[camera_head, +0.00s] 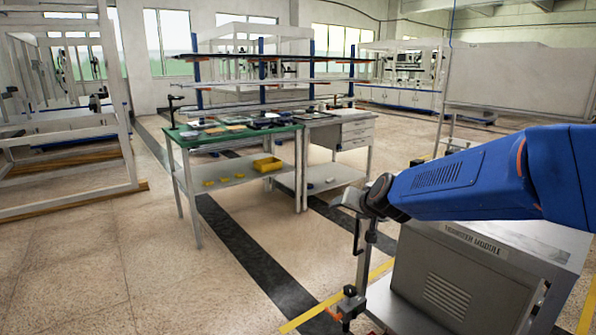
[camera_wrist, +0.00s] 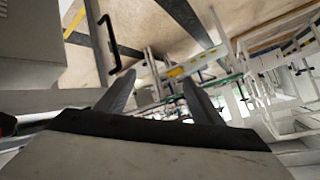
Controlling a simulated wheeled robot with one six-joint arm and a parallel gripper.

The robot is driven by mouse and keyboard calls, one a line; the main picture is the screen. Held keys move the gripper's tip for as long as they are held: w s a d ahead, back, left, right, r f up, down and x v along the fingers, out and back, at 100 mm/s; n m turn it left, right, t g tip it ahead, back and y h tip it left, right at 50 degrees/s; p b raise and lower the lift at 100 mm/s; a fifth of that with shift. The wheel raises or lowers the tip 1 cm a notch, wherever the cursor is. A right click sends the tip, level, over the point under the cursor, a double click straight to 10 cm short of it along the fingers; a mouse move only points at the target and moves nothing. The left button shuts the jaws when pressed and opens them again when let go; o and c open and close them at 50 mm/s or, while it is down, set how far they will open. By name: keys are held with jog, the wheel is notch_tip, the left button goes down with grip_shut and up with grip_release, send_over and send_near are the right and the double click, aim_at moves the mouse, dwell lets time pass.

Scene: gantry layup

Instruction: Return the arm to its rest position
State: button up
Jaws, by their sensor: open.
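My blue arm (camera_head: 470,185) reaches in from the right in the head view, above a grey cabinet labelled as a module (camera_head: 465,285). Its far end is dark and points left; the fingers are not clear there. In the wrist view my gripper (camera_wrist: 158,90) shows two grey fingers spread wide apart. Nothing is between them, so it is open and empty. The wrist picture is tilted, with the floor at the top and the room's frames beyond the fingers.
A green-topped workbench (camera_head: 232,135) with small parts and a yellow bin (camera_head: 267,164) stands ahead. A white drawer bench (camera_head: 340,127) adjoins it. A metal post with a clamp (camera_head: 350,300) rises by the cabinet. A white frame (camera_head: 125,110) stands left. Floor is clear front left.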

jog(key=s+d+f+n+g+h, duration=0.1)
jog(key=s+d, duration=0.3)
jog(key=s, duration=0.9)
jog(key=s+d+f+n+g+h, duration=0.1)
jog(key=s+d+f+g, duration=0.2)
jog(key=s, duration=1)
jog(key=s+d+f+g, duration=0.2)
jog(key=s+d, duration=0.5)
jog(key=s, duration=0.7)
jog(key=shift+f+n+h, duration=0.3)
jog(key=shift+n+h, duration=0.1)
